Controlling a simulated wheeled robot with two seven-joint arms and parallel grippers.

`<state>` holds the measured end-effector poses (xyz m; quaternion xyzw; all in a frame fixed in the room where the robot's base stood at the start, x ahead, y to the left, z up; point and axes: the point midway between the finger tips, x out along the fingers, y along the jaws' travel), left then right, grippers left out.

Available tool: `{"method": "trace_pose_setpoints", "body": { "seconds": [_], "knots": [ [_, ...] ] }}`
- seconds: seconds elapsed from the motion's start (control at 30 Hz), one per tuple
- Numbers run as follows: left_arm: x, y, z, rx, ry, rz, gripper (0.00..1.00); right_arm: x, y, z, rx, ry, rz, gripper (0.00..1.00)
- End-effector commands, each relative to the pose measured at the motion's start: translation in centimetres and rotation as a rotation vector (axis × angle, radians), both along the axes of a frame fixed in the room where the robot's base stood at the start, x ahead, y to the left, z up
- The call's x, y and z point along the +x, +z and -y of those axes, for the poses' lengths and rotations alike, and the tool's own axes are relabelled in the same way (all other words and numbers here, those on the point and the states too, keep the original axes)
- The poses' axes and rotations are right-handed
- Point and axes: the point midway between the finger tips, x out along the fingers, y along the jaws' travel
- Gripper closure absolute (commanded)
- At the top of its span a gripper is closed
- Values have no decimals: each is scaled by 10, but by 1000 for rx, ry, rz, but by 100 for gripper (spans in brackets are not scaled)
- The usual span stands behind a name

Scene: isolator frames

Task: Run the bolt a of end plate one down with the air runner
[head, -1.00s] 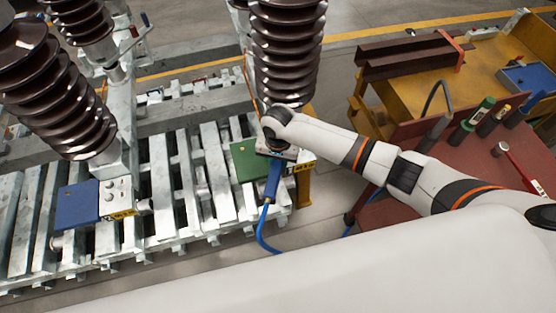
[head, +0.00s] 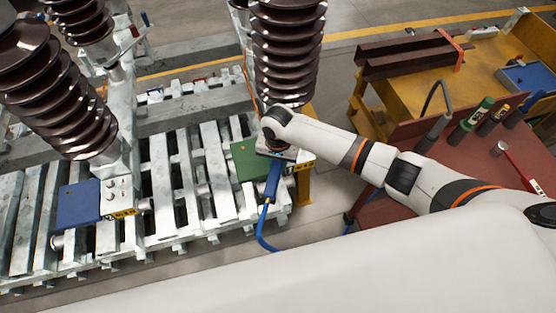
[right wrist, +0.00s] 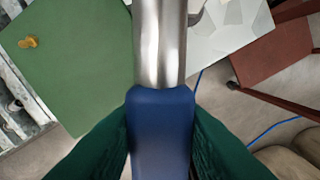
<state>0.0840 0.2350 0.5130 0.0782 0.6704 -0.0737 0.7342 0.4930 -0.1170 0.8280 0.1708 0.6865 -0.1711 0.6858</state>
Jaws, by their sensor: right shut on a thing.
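The air runner (head: 272,182) has a blue body and a blue hose (head: 263,232) hanging from its lower end. In the right wrist view its silver barrel (right wrist: 160,45) leads up from the blue handle (right wrist: 160,110). My right gripper (right wrist: 160,140), with dark green fingers, is shut on the handle. In the head view my wrist hides its jaws. A grey end plate (head: 285,153) with a yellow label (head: 304,166) lies under my wrist at the right insulator's foot. Bolt a cannot be told apart; the runner's tip is out of sight. My left gripper is not in view.
A green plate (head: 246,163) lies beside the end plate and a blue plate (head: 78,205) on the left of the slatted steel frame (head: 160,185). Brown ribbed insulators (head: 287,50) rise close behind my wrist. A red-brown table (head: 470,155) with tools stands at right.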

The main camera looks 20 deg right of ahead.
Motion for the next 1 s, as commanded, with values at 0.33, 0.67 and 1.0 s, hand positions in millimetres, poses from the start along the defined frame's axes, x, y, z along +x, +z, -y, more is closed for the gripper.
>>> {"method": "trace_pose_setpoints", "body": {
  "seconds": [0.33,0.67,1.0],
  "knots": [
    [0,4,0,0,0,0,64,1,1,0,2,-1,3,100],
    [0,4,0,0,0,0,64,1,1,0,1,0,4,100],
    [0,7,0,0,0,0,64,1,0,0,1,0,4,100]
  ]
}}
